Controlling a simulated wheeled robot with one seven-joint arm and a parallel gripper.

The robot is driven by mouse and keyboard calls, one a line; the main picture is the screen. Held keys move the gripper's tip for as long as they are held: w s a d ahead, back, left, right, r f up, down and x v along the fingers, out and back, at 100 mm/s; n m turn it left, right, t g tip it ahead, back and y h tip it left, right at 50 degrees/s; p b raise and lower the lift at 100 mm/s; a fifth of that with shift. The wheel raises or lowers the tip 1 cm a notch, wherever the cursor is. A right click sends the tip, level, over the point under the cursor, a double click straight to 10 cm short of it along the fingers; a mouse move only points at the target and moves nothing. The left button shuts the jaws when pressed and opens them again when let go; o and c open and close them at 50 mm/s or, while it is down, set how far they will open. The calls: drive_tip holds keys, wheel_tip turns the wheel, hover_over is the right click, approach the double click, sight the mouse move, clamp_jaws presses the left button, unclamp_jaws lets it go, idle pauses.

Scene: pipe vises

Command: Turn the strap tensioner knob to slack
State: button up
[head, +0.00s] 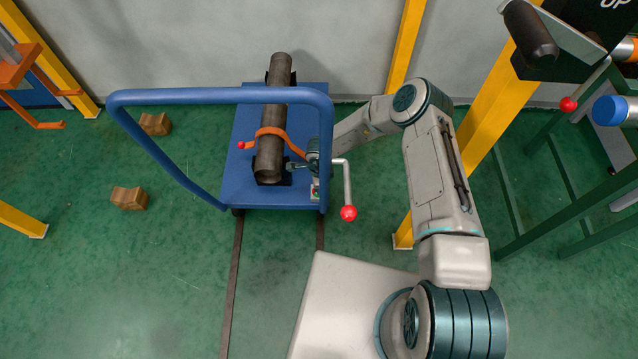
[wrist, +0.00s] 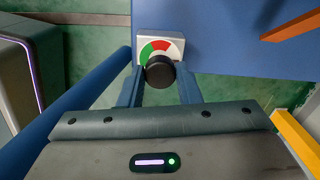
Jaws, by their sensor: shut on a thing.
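The strap tensioner knob (wrist: 160,72) is a black round knob in the wrist view. It sits in front of a white dial plate (wrist: 178,38) with red and green bands; I cannot make out a pointer. My gripper (wrist: 159,84) is shut on the knob, with one finger on each side. In the head view my gripper is at the right edge of the blue cart (head: 240,180), where the arm partly hides the knob and dial. The orange strap (head: 270,132) goes over a dark pipe (head: 272,110) lying on the cart.
The cart's blue push handle (head: 220,96) arches above the pipe. A grey lever with a red ball (head: 348,212) stands close to my gripper's right. Yellow posts (head: 405,45) are behind my arm. Two wooden blocks (head: 128,198) lie left on open green floor.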

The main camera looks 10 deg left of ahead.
drive_tip(key=o, duration=1)
drive_tip(key=shift+a, duration=0.1)
drive_tip(key=shift+c, duration=0.2)
wheel_tip(320, 180, up, 14)
drive_tip(key=p, duration=0.3)
drive_tip(key=shift+s, duration=0.2)
drive_tip(key=shift+f, duration=0.1)
